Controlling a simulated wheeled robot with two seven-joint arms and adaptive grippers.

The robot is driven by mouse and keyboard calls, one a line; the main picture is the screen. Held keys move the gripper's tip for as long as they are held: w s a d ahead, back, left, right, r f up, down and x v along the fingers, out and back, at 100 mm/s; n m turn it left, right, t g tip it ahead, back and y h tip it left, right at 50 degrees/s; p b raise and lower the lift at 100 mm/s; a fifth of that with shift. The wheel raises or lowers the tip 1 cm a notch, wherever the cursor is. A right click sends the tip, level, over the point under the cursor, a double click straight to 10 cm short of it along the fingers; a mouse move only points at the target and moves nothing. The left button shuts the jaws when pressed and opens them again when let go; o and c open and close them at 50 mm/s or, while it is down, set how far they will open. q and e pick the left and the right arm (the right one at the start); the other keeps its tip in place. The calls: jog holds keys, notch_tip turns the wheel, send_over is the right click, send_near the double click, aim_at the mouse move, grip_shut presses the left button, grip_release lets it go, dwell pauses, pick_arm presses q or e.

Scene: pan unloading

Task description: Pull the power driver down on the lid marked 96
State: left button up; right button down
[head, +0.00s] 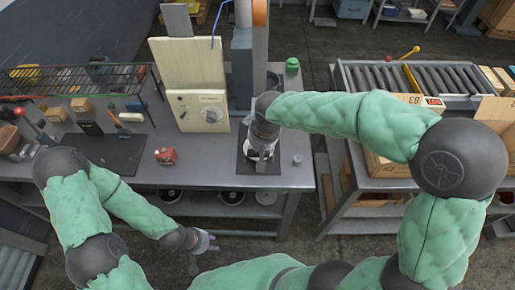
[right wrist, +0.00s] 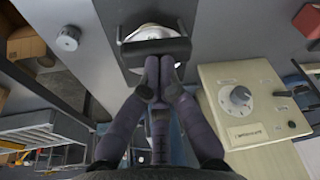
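A dark crossbar (right wrist: 155,48), perhaps part of the power driver, spans a pale round piece (right wrist: 152,33) on a dark plate in the right wrist view. My right gripper (right wrist: 159,66) has its fingertips together at the bar's near edge; whether they touch or pinch it I cannot tell. In the head view my right gripper (head: 261,158) points down over the dark plate (head: 244,168) below a grey column (head: 242,70), hiding most of what is there. No 96 is readable. My left gripper (head: 211,240) hangs empty before the bench, fingers apart.
A beige panel with a dial (head: 205,112) stands left of the column, close to the right wrist (right wrist: 255,105). A small grey cylinder (head: 297,160) stands right of the plate. A red item (head: 166,156) and a wire rack (head: 75,80) are further left.

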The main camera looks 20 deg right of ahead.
jog(key=shift+s+f, duration=0.1)
jog(key=shift+f, duration=0.3)
dwell(0.4)
notch_tip(320, 180, up, 27)
jog(key=p, duration=1.8)
jog(key=shift+p, duration=0.35)
dwell(1.4)
jog(key=shift+f, duration=0.15)
dwell(0.5)
